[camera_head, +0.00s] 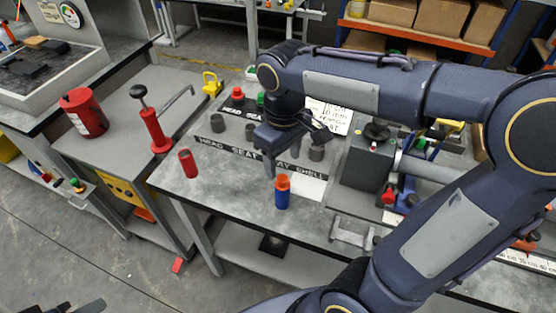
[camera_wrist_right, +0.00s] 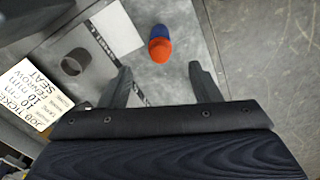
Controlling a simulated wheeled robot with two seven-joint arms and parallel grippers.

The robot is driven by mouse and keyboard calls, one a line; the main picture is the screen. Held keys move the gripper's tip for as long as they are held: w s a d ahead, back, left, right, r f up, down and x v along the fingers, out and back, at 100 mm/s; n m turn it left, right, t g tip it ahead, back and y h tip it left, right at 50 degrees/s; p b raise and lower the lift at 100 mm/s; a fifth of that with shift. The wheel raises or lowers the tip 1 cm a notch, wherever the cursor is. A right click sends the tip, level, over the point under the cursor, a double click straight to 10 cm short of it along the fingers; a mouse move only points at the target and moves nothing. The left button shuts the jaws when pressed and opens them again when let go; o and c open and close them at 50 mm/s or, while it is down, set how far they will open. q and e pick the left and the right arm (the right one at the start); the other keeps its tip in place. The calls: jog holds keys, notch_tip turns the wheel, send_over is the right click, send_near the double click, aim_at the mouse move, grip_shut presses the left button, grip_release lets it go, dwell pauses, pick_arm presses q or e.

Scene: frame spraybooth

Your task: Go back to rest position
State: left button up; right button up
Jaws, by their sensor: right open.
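My right gripper (camera_head: 294,150) is open and empty above the bench, behind an orange-topped blue cylinder (camera_head: 282,192). The cylinder stands upright on the grey bench top. In the right wrist view, the open fingers (camera_wrist_right: 160,68) show with nothing between their tips. The orange and blue cylinder (camera_wrist_right: 160,46) is beyond the tips and apart from them. A dark piece at the bottom left edge of the head view may be part of my left gripper (camera_head: 82,307); its jaws cannot be made out.
A red cylinder (camera_head: 187,163) stands near the bench's left edge. Dark cylinders sit by the labelled strip (camera_head: 220,146). A dark machine block (camera_head: 368,165) is to the right. A side table holds a red can (camera_head: 84,113) and a red lever tool (camera_head: 156,131). The floor at lower left is mostly clear.

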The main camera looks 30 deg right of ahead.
jog(key=shift+r, duration=0.3)
jog(key=shift+s+d, duration=0.1)
jog(key=shift+s, duration=0.3)
jog(key=s+f+m+t+y, duration=0.1)
jog(key=s+m+t+y, duration=0.1)
jog(key=s, duration=0.3)
jog(key=s+a+f+m+t+y, duration=0.1)
jog(key=s+f+m+t, duration=0.1)
jog(key=s, duration=0.4)
jog(key=shift+f+m+t+y, duration=0.15)
jog(key=shift+m+t+y, duration=0.25)
jog(key=shift+m+t, duration=0.4)
jog(key=shift+a, duration=0.1)
jog(key=shift+c, duration=0.4)
